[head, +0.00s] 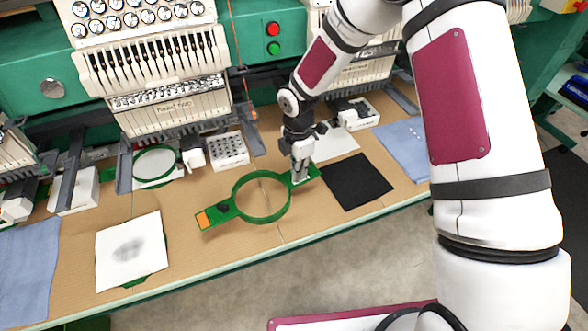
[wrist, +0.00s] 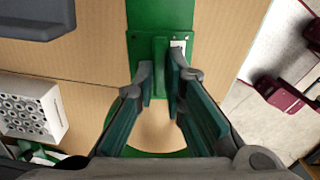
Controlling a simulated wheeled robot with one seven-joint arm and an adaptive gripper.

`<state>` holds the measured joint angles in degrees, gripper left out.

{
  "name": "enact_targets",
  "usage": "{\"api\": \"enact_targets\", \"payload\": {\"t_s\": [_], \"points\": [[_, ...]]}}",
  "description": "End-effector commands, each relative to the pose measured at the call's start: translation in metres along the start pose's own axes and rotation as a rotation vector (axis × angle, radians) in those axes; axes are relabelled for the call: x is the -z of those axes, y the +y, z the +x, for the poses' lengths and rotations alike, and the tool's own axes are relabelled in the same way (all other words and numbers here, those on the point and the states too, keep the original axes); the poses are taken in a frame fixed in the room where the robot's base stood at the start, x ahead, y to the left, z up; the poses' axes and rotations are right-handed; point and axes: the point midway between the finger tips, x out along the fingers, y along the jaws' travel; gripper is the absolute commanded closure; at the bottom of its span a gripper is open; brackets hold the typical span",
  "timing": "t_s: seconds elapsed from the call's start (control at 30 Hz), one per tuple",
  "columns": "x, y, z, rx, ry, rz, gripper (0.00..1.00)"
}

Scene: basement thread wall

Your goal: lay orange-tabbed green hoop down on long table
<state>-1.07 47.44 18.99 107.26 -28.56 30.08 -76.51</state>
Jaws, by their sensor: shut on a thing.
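The green hoop (head: 240,208) is a round ring with a flat arm on each side. Its orange tab (head: 203,219) is at the left end. My gripper (head: 299,178) is shut on the hoop's right-hand arm, beside the black cloth. In the wrist view the fingers (wrist: 161,75) close around a raised green block on that arm, and part of the ring shows below, partly hidden by the gripper. The hoop is level with or just over the long table (head: 190,253), near its middle; I cannot tell whether it touches the brown top.
A white cloth with a grey patch (head: 128,250) lies left of the hoop, a black cloth (head: 356,181) right. Blue cloths lie at far left (head: 28,270) and right (head: 402,146). Embroidery machines (head: 160,85) and a white holed box (head: 228,151) stand behind. Bare tabletop surrounds the ring.

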Motion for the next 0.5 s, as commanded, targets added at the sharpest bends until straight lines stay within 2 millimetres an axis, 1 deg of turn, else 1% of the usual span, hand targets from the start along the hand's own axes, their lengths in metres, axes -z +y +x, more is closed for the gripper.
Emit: {"api": "enact_targets", "payload": {"t_s": [0.17, 0.27, 0.5], "points": [[-0.001, 0.0, 0.004, 0.0, 0.0, -0.003, 1.0], [-0.001, 0.0, 0.009, 0.002, 0.0, -0.003, 1.0], [-0.001, 0.0, 0.03, 0.002, 0.0, -0.004, 1.0]]}}
